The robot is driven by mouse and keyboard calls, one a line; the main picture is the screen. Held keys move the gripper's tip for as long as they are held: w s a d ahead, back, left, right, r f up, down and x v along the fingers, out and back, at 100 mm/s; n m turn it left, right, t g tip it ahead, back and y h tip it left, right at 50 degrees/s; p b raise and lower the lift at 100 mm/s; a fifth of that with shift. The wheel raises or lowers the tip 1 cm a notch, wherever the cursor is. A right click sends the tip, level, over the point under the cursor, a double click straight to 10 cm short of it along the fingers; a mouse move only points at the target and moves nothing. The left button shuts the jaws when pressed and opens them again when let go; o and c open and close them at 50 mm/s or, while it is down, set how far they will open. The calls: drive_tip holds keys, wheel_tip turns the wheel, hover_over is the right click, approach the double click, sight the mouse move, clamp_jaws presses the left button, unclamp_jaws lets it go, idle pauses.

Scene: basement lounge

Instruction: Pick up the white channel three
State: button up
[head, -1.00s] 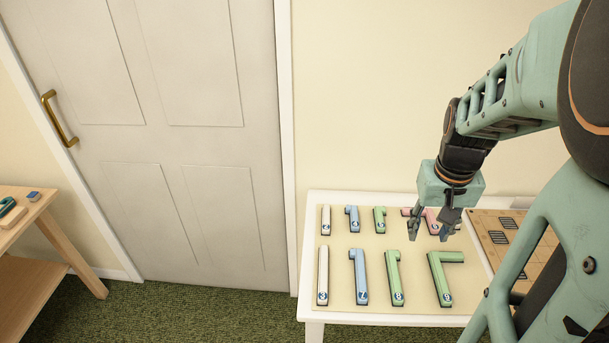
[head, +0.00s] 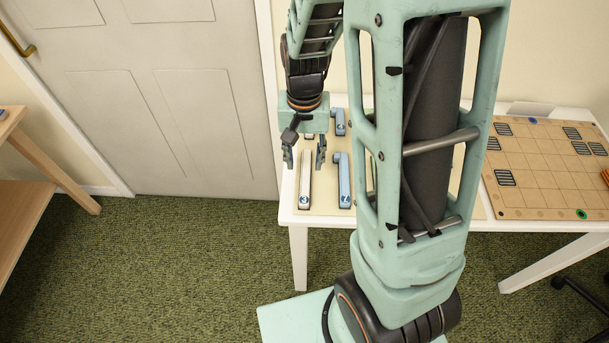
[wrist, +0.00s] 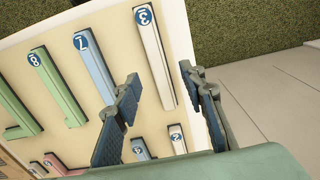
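The white channel three (head: 305,182) is a long, straight white piece with a blue round label, lying flat near the left edge of the white table (head: 291,213). In the wrist view the white channel (wrist: 157,62) has its "3" label at the far end. My gripper (head: 305,157) is open and empty, above the channel's back end. In the wrist view my gripper (wrist: 160,77) has one finger on each side of the channel in the picture, seemingly above it. My arm hides part of the table.
A blue channel seven (head: 344,181) lies just right of it, with a green channel eight (wrist: 57,83) beyond. Shorter channels, including a small white one (wrist: 177,141), lie behind. A gridded wooden board (head: 535,160) is at the right. A wooden shelf stands at far left; green carpet is open in front.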

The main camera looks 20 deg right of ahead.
sight(305, 174)
wheel_tip(305, 174, down, 5)
drive_tip(key=shift+d+f+b, duration=0.1)
drive_tip(key=shift+f+b, duration=0.05)
drive_tip(key=shift+b, duration=0.25)
clamp_jaws()
